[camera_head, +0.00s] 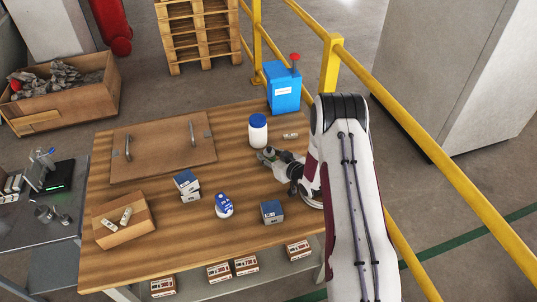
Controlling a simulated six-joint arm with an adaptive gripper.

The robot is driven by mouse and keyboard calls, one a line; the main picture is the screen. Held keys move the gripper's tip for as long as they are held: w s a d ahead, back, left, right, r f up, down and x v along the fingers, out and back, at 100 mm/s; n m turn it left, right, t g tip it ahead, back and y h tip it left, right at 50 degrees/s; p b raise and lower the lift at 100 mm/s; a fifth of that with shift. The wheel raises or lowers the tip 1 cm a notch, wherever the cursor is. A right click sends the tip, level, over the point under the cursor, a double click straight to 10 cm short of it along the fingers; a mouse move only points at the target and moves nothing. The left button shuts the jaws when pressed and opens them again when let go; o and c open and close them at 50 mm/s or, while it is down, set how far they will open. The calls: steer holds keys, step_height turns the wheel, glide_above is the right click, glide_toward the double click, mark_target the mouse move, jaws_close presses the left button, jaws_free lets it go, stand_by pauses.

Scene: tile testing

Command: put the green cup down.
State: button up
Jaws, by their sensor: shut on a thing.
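My gripper (277,160) reaches in from the right over the wooden table (155,222) and is shut. A small grey-green shape, which looks like the green cup (266,154), is at its fingertips. It is too small and too covered by the fingers for me to make out its outline or its tilt. It is just in front of a white jar with a blue lid (258,131). I cannot tell whether it touches the tabletop.
A wooden board with two handles (163,145) covers the back left. Small boxes (187,186), a blue-and-white bottle (223,205) and another box (272,212) stand nearer the front. Bare tabletop lies between them.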

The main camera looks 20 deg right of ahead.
steer(key=shift+f, duration=0.1)
steer(key=o, duration=1.2)
steer(key=shift+v, duration=6.05)
steer(key=shift+w, duration=0.1)
steer(key=shift+r, duration=0.2)
